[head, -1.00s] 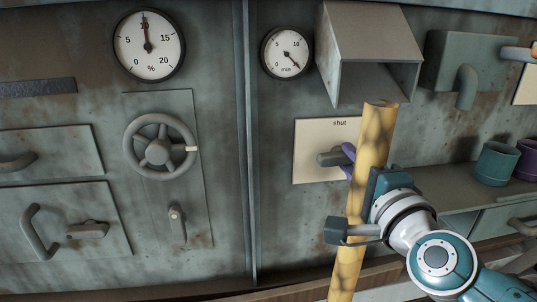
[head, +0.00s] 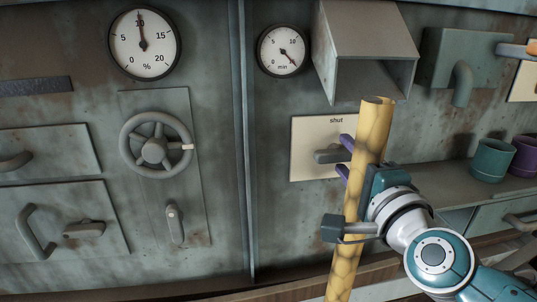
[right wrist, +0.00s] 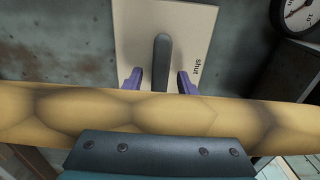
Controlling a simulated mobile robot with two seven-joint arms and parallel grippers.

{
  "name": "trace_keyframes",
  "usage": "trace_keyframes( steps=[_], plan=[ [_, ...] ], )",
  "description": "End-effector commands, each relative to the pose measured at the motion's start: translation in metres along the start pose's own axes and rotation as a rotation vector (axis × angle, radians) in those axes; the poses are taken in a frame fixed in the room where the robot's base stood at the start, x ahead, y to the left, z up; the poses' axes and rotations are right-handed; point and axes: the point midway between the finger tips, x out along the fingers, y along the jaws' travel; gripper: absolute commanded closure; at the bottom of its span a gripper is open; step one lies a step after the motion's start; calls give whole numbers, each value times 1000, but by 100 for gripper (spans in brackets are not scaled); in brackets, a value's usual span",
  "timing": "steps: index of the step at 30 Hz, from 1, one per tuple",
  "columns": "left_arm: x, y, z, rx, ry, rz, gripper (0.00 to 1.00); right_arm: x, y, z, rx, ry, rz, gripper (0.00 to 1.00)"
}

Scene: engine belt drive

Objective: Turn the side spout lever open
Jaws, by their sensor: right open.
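A short grey lever (head: 328,156) sits on a cream plate (head: 307,135) marked "shut", below the small dial. In the right wrist view the lever (right wrist: 161,62) stands out from the plate (right wrist: 132,25). My right gripper (head: 346,157) is open, with one purple finger above the lever and one below. In the right wrist view the purple fingers of this gripper (right wrist: 160,82) lie on either side of the lever, with gaps showing. My yellow patterned crossbar hides part of the plate. My left gripper is not in view.
A square hood (head: 365,35) juts out above the plate. To the right are a downturned spout (head: 462,83), an orange-ended handle (head: 515,50) and two cups on a ledge, teal (head: 492,160) and purple (head: 526,157). A handwheel (head: 155,147) is at left.

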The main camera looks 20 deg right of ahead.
Motion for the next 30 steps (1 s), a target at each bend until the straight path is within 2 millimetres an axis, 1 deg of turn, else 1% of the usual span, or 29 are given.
trace_keyframes(
  steps=[5, 9, 12, 15, 18, 21, 30],
  plan=[
    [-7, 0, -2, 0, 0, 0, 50, -24, -1, 0, 1, 0, 3, 45],
    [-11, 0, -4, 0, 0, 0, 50, -53, 0, 0, 1, -1, 5, 45],
    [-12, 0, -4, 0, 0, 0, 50, -71, 0, 0, -1, -1, 4, 45],
    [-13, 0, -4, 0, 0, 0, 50, -85, 0, 0, -1, -1, 3, 45],
    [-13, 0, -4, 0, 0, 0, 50, -94, 0, 0, 1, -2, 2, 45],
    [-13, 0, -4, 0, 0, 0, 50, -97, 0, 0, 1, -1, 1, 45],
    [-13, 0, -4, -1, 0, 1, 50, -97, 0, 0, 1, -1, 0, 45]
  ],
)
